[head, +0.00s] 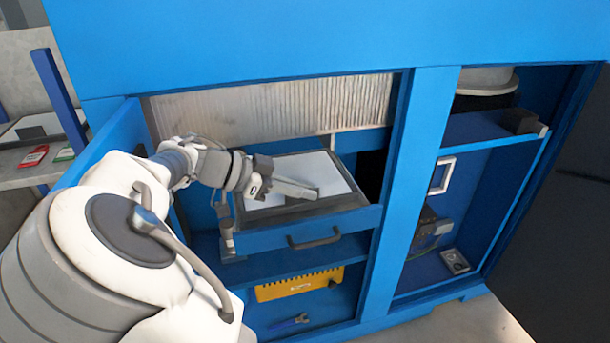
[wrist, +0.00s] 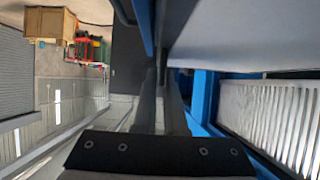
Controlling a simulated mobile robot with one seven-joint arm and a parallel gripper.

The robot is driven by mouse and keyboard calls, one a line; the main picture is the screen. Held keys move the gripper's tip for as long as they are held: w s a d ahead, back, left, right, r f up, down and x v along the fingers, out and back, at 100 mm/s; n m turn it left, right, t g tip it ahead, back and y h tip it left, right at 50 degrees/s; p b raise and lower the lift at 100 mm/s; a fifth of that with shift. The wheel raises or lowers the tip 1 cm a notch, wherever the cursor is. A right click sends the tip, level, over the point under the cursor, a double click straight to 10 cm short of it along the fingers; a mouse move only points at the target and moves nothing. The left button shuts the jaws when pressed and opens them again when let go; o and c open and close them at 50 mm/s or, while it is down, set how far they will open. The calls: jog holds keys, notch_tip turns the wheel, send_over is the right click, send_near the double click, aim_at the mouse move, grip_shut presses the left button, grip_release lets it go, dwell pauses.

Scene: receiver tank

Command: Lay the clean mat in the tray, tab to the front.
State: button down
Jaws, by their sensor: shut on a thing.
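The pale, clean-looking mat (head: 325,172) is at the dark-rimmed tray (head: 352,201) in the open blue drawer. Its large flat face also shows in the wrist view (wrist: 245,35). I cannot tell whether it rests on the tray floor or is held just above it. My gripper (head: 314,192) reaches in from the left over the tray and is shut on the mat near its front edge. The fingers also show in the wrist view (wrist: 165,80), beside the mat's edge. They hide the part they grip, so the tab is not clear.
The drawer has a dark handle (head: 314,239) in front. A ribbed panel (head: 265,112) stands behind the tray. A yellow box (head: 298,284) lies on the lower shelf. The blue post (head: 418,170) bounds the right. A side bench (head: 25,175) holds a dark grey pad (head: 30,132), red and green cards.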

aim_at(283, 198)
jog(key=w, duration=0.1)
jog(key=f, duration=0.1)
jog(key=w, duration=0.1)
jog(key=shift+w+d+f, duration=0.2)
jog(key=shift+w+d, duration=0.05)
jog(key=shift+w, duration=0.05)
jog(key=shift+w+f, duration=0.25)
jog(key=shift+f, duration=0.15)
jog(key=shift+f+p, duration=0.7)
jog(key=shift+f, duration=1.15)
jog(key=c, duration=1)
grip_release()
jog(key=b+v, duration=0.1)
jog(key=v, duration=0.6)
jog(key=shift+s+a+r, duration=0.1)
jog(key=shift+a, duration=0.15)
